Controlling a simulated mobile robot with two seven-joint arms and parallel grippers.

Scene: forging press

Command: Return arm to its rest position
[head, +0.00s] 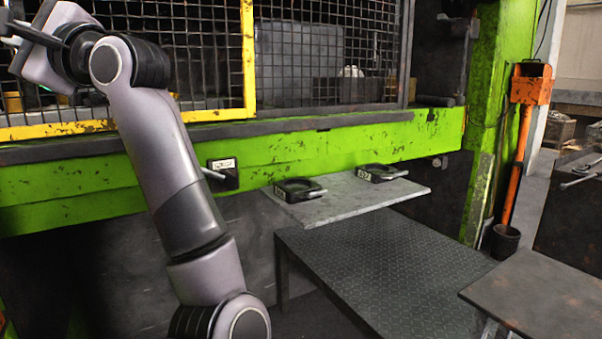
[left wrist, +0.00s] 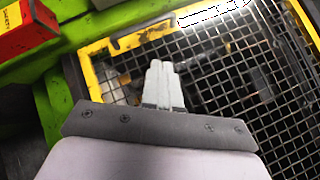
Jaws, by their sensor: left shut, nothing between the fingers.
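My left arm rises from the bottom of the head view and bends at the upper left, in front of the press's mesh guard (head: 330,60). The hand is at the picture's left edge. In the left wrist view my left gripper (left wrist: 160,65) is shut, its light grey fingers together with nothing between them. Behind the fingers is the yellow-framed mesh guard (left wrist: 225,70); I cannot tell the gap between them. My right gripper is in neither view.
A green press beam (head: 350,148) runs behind the arm. A grey shelf (head: 345,200) holds two dark ring-shaped parts with handles. A dark tread-plate table (head: 390,270) stands below. An orange post (head: 520,150) and a worn table (head: 550,300) are at right. A red box (left wrist: 25,30) shows in the wrist view.

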